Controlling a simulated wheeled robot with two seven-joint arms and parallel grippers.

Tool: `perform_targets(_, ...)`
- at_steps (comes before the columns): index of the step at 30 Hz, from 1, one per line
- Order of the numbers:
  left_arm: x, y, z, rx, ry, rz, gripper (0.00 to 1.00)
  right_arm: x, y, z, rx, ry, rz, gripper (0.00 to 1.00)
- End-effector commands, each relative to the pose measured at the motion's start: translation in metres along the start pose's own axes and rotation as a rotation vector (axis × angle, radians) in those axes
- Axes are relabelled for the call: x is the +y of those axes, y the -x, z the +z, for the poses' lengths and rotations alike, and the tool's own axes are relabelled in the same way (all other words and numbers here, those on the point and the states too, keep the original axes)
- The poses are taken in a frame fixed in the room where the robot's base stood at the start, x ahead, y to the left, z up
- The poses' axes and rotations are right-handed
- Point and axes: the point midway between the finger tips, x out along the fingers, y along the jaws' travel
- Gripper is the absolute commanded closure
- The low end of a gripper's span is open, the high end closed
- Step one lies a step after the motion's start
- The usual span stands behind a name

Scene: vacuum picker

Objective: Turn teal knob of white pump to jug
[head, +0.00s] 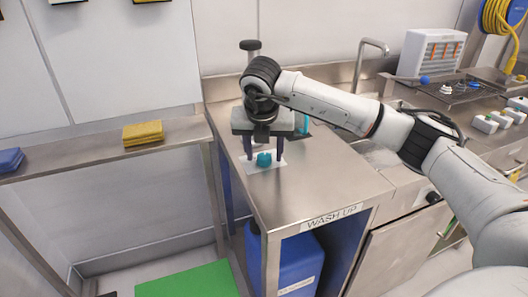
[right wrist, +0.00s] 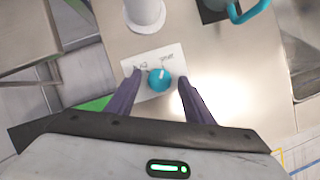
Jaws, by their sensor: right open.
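The teal knob (head: 264,159) sits on a white label plate (head: 251,165) on the steel bench top. In the right wrist view the knob (right wrist: 159,80) has a white pointer mark aimed up toward the plate's far edge, where two small words are too blurred to read surely. My right gripper (head: 264,157) points down, open, its dark fingers on either side of the knob; the right wrist view shows a gap on both sides. A white cylinder (right wrist: 144,13), apparently the pump, stands just behind the plate; my gripper mostly hides it in the head view. My left gripper is out of view.
A teal handle (right wrist: 250,12) stands behind and right of the knob. A blue container (head: 285,262) is under the bench marked WASH UP. A sink tap (head: 372,47) is at the back right. Yellow cloths (head: 143,134) lie on the left shelf. The front bench top is clear.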

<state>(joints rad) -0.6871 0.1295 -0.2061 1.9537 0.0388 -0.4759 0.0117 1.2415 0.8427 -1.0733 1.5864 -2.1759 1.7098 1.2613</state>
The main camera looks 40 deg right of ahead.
Motion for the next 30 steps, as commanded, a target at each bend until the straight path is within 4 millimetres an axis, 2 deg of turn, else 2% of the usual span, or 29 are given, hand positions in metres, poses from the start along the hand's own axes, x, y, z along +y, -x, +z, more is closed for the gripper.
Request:
perform_targets(10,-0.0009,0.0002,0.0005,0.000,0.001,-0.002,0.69,0.0005,-0.0049,-0.0002,0.000,0.001,0.001,0.53)
perform_targets(15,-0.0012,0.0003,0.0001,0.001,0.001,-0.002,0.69,0.0006,-0.0047,-0.0002,0.000,0.002,0.001,0.81)
perform_targets(18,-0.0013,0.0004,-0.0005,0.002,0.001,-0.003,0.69,0.0005,-0.0046,-0.0003,0.000,0.002,0.001,0.94)
perform_targets(30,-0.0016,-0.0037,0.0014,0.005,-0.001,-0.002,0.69,-0.0008,-0.0059,-0.0007,0.000,0.084,0.034,0.94)
